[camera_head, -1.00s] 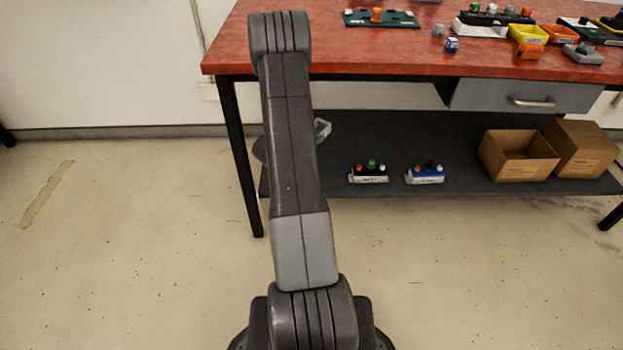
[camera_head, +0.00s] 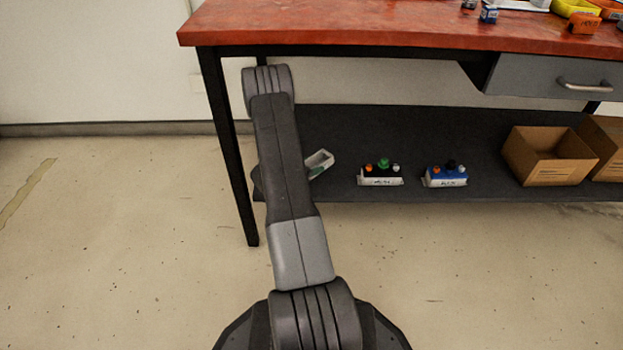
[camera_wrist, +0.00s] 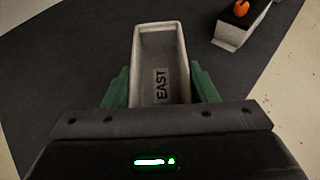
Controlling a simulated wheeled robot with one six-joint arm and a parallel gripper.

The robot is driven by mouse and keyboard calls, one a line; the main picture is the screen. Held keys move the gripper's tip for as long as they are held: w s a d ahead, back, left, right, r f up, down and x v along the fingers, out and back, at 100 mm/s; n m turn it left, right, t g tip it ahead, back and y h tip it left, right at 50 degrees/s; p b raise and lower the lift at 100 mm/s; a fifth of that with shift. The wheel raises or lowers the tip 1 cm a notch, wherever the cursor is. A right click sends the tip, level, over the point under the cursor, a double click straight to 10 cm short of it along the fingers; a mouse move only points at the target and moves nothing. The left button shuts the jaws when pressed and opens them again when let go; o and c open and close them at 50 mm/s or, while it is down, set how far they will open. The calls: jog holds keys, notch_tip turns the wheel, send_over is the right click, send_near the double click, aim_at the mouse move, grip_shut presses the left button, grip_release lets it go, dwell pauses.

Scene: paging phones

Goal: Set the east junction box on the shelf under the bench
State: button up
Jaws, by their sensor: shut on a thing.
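The east junction box (camera_wrist: 160,45) is a pale, open, empty-looking box with an "EAST" label inside. My gripper (camera_wrist: 161,88) is shut on it, with a green finger on each side. In the head view the box (camera_head: 321,158) shows just right of my arm, tilted, at the left end of the dark shelf (camera_head: 440,130) under the bench. My arm hides most of the gripper there. I cannot tell whether the box touches the shelf or is a little above it.
Two boxes with coloured knobs, one black and white (camera_head: 381,174) and one blue and white (camera_head: 445,176), stand on the shelf to the right. An open cardboard carton (camera_head: 549,158) is farther right. The bench top (camera_head: 400,30) is overhead; a bench leg (camera_head: 228,150) is at left.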

notch_tip(320, 180, down, 5)
jog(key=shift+r+b, duration=0.15)
jog(key=shift+b, duration=0.65)
jog(key=shift+r, duration=0.1)
jog(key=o, duration=1.1)
jog(key=shift+f, duration=0.2)
jog(key=shift+c, duration=0.2)
jog(key=shift+r, duration=0.1)
jog(key=shift+s+a+r, duration=0.1)
jog(key=shift+a+r, duration=0.05)
jog(key=shift+r, duration=0.1)
jog(key=p+v, duration=0.4)
jog(key=v, duration=0.7)
jog(key=shift+s+a, duration=0.2)
jog(key=shift+s, duration=0.05)
